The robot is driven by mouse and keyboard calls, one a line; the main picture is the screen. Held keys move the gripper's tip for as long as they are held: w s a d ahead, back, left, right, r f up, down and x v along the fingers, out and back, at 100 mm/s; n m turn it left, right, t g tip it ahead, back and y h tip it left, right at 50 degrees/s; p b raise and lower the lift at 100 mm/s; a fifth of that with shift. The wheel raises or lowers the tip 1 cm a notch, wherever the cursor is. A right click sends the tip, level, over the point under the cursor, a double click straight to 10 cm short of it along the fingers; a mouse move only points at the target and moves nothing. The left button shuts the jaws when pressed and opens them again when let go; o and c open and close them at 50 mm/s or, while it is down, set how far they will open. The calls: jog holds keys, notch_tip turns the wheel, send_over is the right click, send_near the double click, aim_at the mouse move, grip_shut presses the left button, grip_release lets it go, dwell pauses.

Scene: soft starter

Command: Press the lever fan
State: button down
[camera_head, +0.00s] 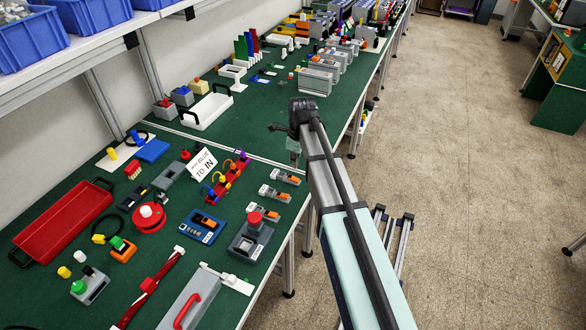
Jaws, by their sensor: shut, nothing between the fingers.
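No part is clearly labelled as the lever fan. One candidate is a dark red and purple strip (228,178) with several coloured curved pieces, on the green bench left of my arm. Other candidates are small grey blocks with orange levers, one (285,176) near the bench's right edge and another (274,194) just below it.
A red tray (64,222), a white sign (202,164), a grey box with a red button (251,237) and a blue module (201,227) crowd the near bench. A white tray (207,111) stands farther back.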

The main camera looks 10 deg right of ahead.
notch_tip(320, 180, up, 8)
jog(key=b, duration=0.2)
jog(key=shift+s+d+f, duration=0.15)
jog(key=shift+s+d, duration=0.05)
jog(key=shift+d, duration=0.15)
